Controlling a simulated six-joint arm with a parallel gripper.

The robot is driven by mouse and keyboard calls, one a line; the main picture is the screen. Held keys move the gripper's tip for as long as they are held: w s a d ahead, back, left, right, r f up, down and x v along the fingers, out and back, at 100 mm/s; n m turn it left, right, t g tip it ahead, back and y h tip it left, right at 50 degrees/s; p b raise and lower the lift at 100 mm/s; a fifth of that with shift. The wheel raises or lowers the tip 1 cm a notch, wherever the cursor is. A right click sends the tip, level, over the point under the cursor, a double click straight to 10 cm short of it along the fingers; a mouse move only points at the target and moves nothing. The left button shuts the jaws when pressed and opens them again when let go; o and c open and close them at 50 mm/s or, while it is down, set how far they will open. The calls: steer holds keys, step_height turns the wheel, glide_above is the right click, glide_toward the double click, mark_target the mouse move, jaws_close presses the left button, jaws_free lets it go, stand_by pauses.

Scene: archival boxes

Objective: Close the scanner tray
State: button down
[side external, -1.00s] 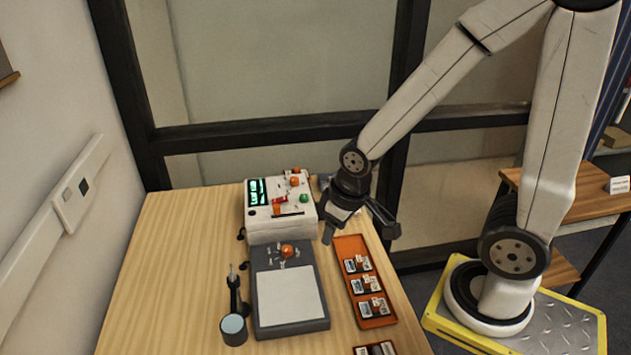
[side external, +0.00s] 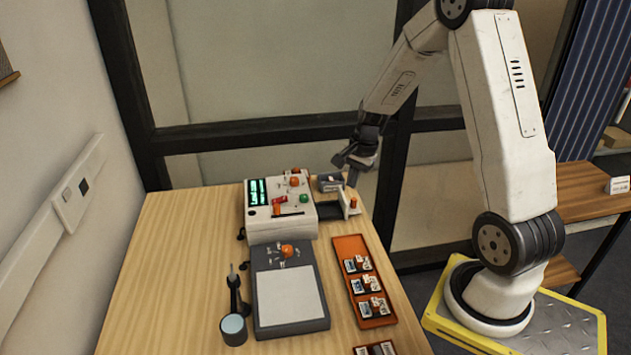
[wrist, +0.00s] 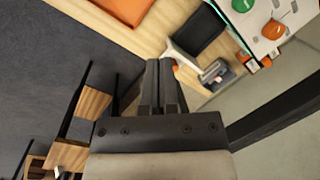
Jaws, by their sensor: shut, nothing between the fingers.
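The scanner (side external: 280,213) is a white box with green displays and coloured knobs, at the back of the table. Its dark tray (side external: 328,212) sticks out from the right side, so it is open. The tray ends in a white front plate (side external: 347,205) with an orange knob (side external: 353,203). In the wrist view the tray (wrist: 196,32) and its plate (wrist: 184,58) lie just beyond my fingertips. My gripper (side external: 349,174) is shut and empty, above and behind the tray's outer end. It also shows in the wrist view (wrist: 167,64). I cannot tell whether it touches the plate.
A small grey device (side external: 330,183) stands behind the tray, close to my gripper. An orange bin (side external: 340,245) with small boxes is in front of the tray. A grey plate (side external: 290,293) and a dark cup (side external: 234,330) are further forward. A dark window frame (side external: 390,190) is behind.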

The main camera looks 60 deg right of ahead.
mark_target(327, 211)
steer(key=s+d+f+m+t, duration=0.1)
steer(key=s+d+f+m, duration=0.1)
steer(key=d+m, duration=0.3)
steer(key=s+d+f+m+y, duration=0.1)
steer(key=d+m, duration=0.5)
steer(key=d, duration=0.6)
step_height(327, 211, down, 2)
steer(key=shift+s+t, duration=0.4)
steer(key=shift+s, duration=0.35)
steer(key=shift+f, duration=0.1)
steer(key=x, duration=0.3)
steer(key=w+a+x, duration=0.1)
steer(key=x, duration=0.6)
steer(key=shift+w+a, duration=0.3)
steer(key=shift+w, duration=0.05)
steer(key=shift+w+a, duration=0.5)
steer(key=shift+w, duration=0.25)
steer(key=w+a, duration=0.7)
